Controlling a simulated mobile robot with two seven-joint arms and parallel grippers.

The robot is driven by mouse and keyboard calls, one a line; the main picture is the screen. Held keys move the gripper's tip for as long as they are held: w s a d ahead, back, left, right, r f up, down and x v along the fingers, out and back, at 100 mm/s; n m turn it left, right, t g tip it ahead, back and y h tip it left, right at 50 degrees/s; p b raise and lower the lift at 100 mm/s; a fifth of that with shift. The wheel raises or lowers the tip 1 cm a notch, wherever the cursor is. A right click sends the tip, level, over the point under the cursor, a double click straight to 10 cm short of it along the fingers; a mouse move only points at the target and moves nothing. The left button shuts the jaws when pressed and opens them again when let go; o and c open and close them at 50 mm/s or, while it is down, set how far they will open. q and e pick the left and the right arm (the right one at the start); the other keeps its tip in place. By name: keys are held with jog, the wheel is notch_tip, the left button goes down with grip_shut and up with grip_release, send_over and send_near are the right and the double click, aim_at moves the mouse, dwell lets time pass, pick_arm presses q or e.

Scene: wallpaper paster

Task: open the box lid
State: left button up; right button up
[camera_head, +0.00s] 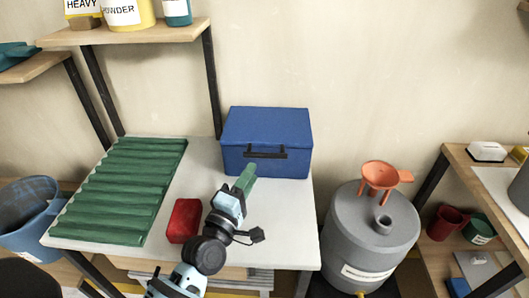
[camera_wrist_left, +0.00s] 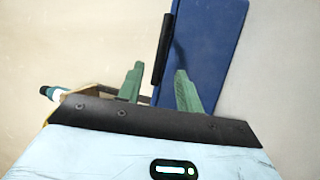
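The blue box (camera_head: 265,130) stands at the back right of the white table, its lid shut. A black handle (camera_head: 266,153) is on its front face. My left gripper (camera_head: 249,171) is in front of the box, just below the left part of the handle in the picture. In the left wrist view its green fingers (camera_wrist_left: 159,68) are apart with nothing held between them. The black handle (camera_wrist_left: 163,50) shows beyond the fingertips, along the edge of the blue box (camera_wrist_left: 208,48). Whether a finger touches the box is unclear. My right gripper is in neither view.
A red box (camera_head: 184,220) lies on the white table (camera_head: 290,220) left of my arm. A green corrugated sheet (camera_head: 120,190) covers the table's left side. A grey drum (camera_head: 370,235) with an orange funnel (camera_head: 381,175) stands right of the table. A shelf (camera_head: 130,35) is above left.

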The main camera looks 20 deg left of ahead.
aim_at(263, 155)
pick_arm(q)
jog(key=x, duration=0.7)
jog(key=shift+w, duration=0.35)
grip_shut()
